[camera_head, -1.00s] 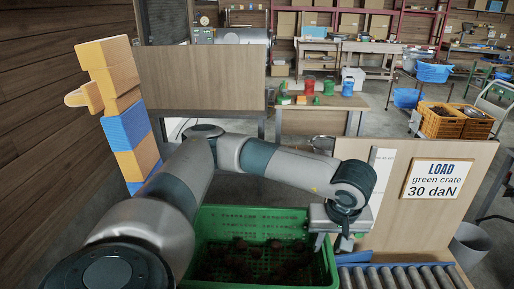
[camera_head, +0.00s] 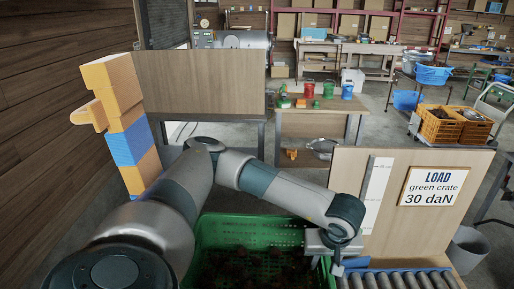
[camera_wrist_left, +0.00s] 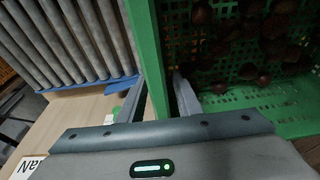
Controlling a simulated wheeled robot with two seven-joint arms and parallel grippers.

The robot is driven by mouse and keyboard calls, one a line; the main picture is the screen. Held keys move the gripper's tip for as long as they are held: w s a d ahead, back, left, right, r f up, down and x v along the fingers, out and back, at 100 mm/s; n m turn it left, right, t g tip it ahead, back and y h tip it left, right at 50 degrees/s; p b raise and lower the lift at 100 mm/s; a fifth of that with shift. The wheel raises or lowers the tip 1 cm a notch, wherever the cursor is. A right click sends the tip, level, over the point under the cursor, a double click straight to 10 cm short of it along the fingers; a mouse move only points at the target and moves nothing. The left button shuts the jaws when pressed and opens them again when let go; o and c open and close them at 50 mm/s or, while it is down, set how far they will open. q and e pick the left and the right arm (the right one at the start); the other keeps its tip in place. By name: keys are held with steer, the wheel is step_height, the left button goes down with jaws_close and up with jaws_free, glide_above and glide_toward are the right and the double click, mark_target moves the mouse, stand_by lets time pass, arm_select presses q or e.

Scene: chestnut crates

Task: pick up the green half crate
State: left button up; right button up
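The green half crate (camera_head: 225,225) stands at the bottom middle of the head view, partly hidden by my left arm. Brown chestnuts lie in it. My left gripper (camera_head: 334,265) is at the crate's right-hand wall, pointing down. In the left wrist view the crate's green wall (camera_wrist_left: 149,45) runs between the two fingers of this gripper (camera_wrist_left: 158,82), one finger outside and one inside. The fingers look open, with a dark gap beside the inner finger; contact is hard to tell. My right gripper is not in view.
A roller conveyor (camera_head: 400,280) lies right of the crate, also in the wrist view (camera_wrist_left: 70,40). Behind it stands a board (camera_head: 345,180) with a "LOAD green crate 30 daN" sign (camera_head: 435,187). Stacked orange and blue blocks (camera_head: 127,145) stand at left.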

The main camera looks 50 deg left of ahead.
arm_select(q)
jaws_close()
steer(key=shift+r, duration=0.1)
stand_by(1.2)
